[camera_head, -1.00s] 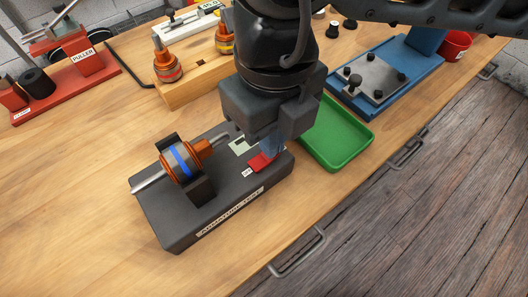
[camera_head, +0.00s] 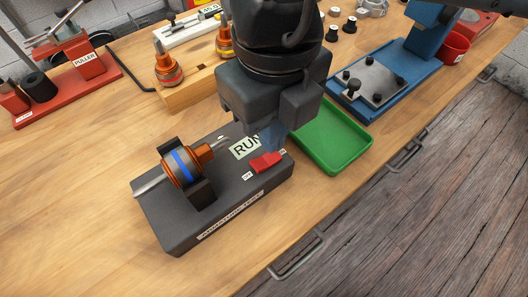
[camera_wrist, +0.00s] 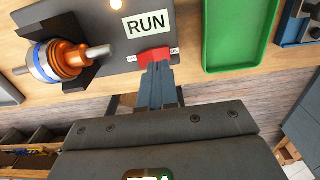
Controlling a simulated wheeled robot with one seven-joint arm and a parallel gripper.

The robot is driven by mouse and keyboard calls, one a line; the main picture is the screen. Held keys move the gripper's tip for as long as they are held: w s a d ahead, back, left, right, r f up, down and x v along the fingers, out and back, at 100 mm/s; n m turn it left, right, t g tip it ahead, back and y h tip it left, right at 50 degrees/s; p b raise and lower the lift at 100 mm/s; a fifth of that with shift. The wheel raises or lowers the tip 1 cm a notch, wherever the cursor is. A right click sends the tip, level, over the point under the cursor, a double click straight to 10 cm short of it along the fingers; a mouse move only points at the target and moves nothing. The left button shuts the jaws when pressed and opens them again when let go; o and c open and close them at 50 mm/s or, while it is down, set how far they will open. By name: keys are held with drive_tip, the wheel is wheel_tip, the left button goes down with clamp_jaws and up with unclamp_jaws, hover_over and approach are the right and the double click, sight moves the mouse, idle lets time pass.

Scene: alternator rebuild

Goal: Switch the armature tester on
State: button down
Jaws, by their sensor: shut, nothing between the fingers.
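The armature tester (camera_head: 225,205) is a dark grey box on the wooden bench, labelled ARMATURE TEST on its front. An armature (camera_head: 181,165) with a blue band and copper ends rests in its cradle. The red rocker switch (camera_head: 265,162) is on the tester's right part, and it also shows in the wrist view (camera_wrist: 154,56). A panel (camera_wrist: 147,24) behind the switch reads RUN, and a small light glows beside it. My gripper (camera_wrist: 157,70) is shut and empty, its fingertips close to the switch's near edge; I cannot tell whether they touch it.
A green tray (camera_head: 333,138) stands just right of the tester. A blue fixture (camera_head: 385,75) is farther back right, and a wooden block (camera_head: 195,84) with armatures is behind. A red puller stand (camera_head: 70,80) is at the left. The bench's left front is clear.

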sight(270, 158)
wheel_tip(270, 158, up, 4)
drive_tip(key=shift+r+p, duration=0.1)
drive_tip(key=shift+p, duration=0.5)
idle(0.4)
